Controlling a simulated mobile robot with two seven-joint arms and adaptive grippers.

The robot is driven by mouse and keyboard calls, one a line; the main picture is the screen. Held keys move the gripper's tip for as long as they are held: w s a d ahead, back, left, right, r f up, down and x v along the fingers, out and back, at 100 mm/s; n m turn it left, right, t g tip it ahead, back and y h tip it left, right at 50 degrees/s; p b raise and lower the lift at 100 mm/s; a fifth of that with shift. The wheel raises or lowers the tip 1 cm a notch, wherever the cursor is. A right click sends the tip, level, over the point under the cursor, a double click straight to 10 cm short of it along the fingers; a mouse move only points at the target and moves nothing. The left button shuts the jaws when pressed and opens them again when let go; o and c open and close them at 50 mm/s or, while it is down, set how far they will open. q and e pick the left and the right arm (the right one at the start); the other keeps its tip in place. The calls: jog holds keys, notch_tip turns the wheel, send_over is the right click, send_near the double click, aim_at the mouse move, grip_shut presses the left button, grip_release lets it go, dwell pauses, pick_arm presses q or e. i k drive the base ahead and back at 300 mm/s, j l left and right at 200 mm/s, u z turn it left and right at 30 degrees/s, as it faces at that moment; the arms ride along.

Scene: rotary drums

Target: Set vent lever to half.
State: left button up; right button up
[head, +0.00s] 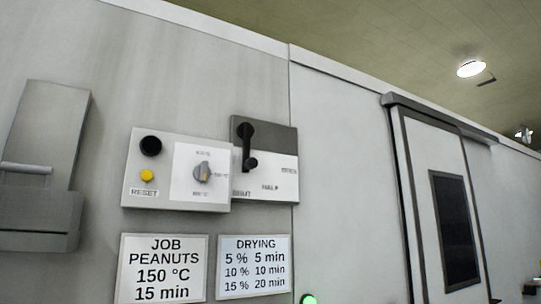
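The vent lever (247,146) is a black bar on a small plate with a dark grey top and white lower part (285,182) on the grey wall. It points down from its upper round end, with a round knob at its lower end. The labels appear to read SHUT at lower left, HALF at lower middle and OPEN at right. The lever's lower end is above the space between SHUT and HALF, seemingly nearer SHUT; the slanted view makes its exact setting unclear. Neither of my grippers is in view.
Left of the lever is a panel (127,187) with a black button (151,146), yellow RESET button (147,175) and grey dial (202,172). Below are a JOB sign (163,268) and DRYING sign (254,267). A green light (308,299) shows below; a door (420,150) stands right.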

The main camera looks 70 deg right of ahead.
aim_at(248, 164)
jog(key=z, duration=2.1)
